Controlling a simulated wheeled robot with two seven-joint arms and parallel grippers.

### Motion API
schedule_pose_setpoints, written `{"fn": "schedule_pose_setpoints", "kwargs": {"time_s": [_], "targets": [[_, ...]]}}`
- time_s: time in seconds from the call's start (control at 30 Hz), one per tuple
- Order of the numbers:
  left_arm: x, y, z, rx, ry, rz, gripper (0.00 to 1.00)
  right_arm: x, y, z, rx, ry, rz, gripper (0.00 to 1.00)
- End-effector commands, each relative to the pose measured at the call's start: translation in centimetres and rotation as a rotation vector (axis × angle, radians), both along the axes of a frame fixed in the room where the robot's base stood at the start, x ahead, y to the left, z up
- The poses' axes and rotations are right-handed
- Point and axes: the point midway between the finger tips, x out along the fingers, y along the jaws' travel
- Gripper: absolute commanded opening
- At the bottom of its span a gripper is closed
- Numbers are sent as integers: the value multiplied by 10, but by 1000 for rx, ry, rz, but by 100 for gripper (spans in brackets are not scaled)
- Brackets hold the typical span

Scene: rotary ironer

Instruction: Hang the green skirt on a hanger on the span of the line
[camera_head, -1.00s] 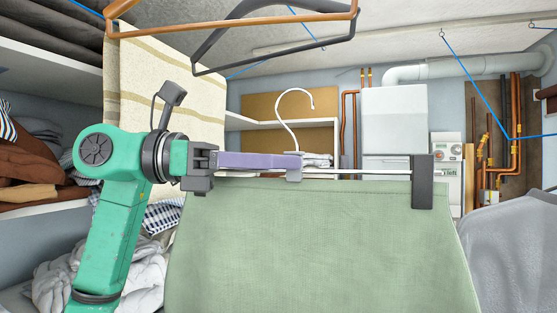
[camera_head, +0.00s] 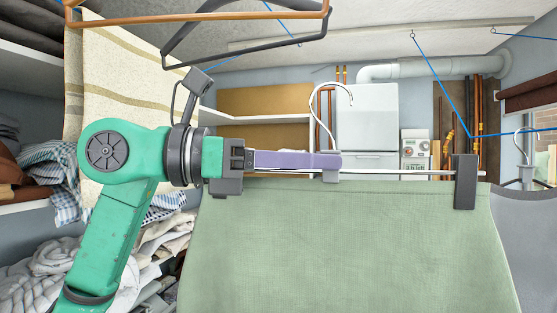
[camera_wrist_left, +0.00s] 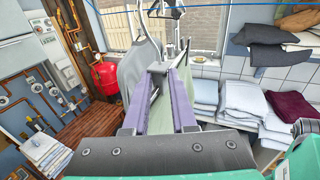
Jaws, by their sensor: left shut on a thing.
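The green skirt (camera_head: 340,245) hangs below a hanger with a white hook (camera_head: 318,100), a thin pale bar and dark clips (camera_head: 465,182). My left gripper (camera_head: 332,163) is shut on the hanger's grey middle piece, just under the hook. The skirt hangs roughly level, its lower part out of frame. In the left wrist view the purple fingers (camera_wrist_left: 160,72) close at the hanger, with some skirt (camera_wrist_left: 162,112) showing between them. The blue line (camera_head: 450,95) runs down behind the hanger's right side, then goes right; the hook is apart from it in the picture. My right gripper is out of view.
A grey garment (camera_head: 535,230) on a hanger is close to the skirt's right edge. An orange-brown hanger (camera_head: 200,17), a dark hanger (camera_head: 245,45) and a striped cream towel (camera_head: 125,95) hang at upper left. Shelves with folded laundry (camera_wrist_left: 245,100) stand around.

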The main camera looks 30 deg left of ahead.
Motion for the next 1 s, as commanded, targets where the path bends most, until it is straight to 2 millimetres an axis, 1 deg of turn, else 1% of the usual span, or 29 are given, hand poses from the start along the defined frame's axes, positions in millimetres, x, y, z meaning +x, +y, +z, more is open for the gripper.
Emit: {"fn": "schedule_pose_setpoints", "kwargs": {"time_s": [0.1, 1.0], "targets": [[3, -17, 1, -1, -3, -2, 0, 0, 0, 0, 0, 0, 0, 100], [30, -147, 2, -2, -2, -2, 0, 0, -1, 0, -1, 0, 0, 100]]}}
